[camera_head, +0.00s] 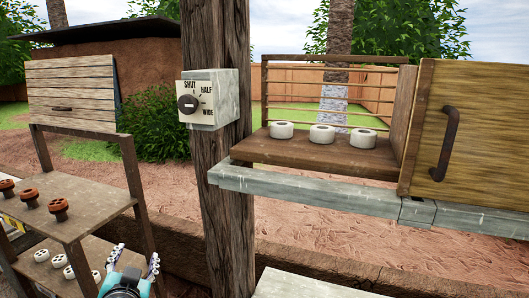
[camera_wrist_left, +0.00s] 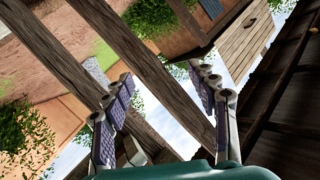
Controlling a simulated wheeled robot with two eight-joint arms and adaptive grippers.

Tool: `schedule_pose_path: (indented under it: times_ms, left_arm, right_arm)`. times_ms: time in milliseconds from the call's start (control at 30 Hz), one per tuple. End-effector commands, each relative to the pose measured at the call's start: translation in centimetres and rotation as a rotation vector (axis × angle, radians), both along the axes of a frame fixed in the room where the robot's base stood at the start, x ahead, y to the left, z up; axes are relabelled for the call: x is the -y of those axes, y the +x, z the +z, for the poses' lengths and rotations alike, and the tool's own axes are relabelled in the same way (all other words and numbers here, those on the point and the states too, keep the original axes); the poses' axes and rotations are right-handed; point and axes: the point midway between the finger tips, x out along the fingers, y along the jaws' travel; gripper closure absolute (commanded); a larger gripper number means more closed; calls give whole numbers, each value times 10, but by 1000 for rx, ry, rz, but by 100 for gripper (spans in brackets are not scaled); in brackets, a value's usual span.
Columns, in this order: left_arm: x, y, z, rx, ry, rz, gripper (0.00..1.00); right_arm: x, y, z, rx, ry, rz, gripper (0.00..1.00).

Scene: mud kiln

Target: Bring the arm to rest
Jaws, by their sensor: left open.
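My left gripper (camera_head: 133,266) shows at the bottom of the head view, left of the wooden post (camera_head: 225,160). Its two fingers stand apart and point up. It is beside the lower part of the left shelf rack (camera_head: 88,205) and looks empty. In the left wrist view the same gripper (camera_wrist_left: 168,92) has its fingers spread, with nothing between them but posts and background. I cannot tell whether it touches the rack. My right gripper is in neither view.
A dial box (camera_head: 210,98) marked SHUT, HALF and WIDE is on the post, its knob by SHUT. Right of it, a wooden box with its door (camera_head: 475,135) swung open holds three white rings (camera_head: 322,134). The rack carries brown pieces (camera_head: 58,208) above white ones (camera_head: 57,261).

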Motion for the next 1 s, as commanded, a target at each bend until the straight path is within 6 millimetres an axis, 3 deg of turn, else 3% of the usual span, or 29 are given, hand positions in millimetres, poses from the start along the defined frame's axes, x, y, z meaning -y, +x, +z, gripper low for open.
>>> schedule_pose_path:
  times_ms: [33, 200, 300, 400, 500, 600, 1000]
  left_arm:
    - [10, -12, -49, -64, -72, 9, 41]
    - [49, -59, -169, -304, -295, 28, 41]
    - [76, -88, -225, -439, -397, 20, 41]
    - [98, -114, -265, -547, -470, 8, 41]
    - [113, -132, -288, -620, -515, -2, 41]
    - [120, -141, -297, -656, -536, -9, 41]
    - [121, -142, -297, -663, -539, -9, 41]
  right_arm:
    - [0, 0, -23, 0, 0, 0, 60]
    - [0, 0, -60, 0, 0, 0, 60]
    - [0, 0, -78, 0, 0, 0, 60]
    - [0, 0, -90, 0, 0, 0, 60]
    - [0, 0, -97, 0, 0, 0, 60]
    - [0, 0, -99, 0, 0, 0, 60]
    - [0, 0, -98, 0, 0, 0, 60]
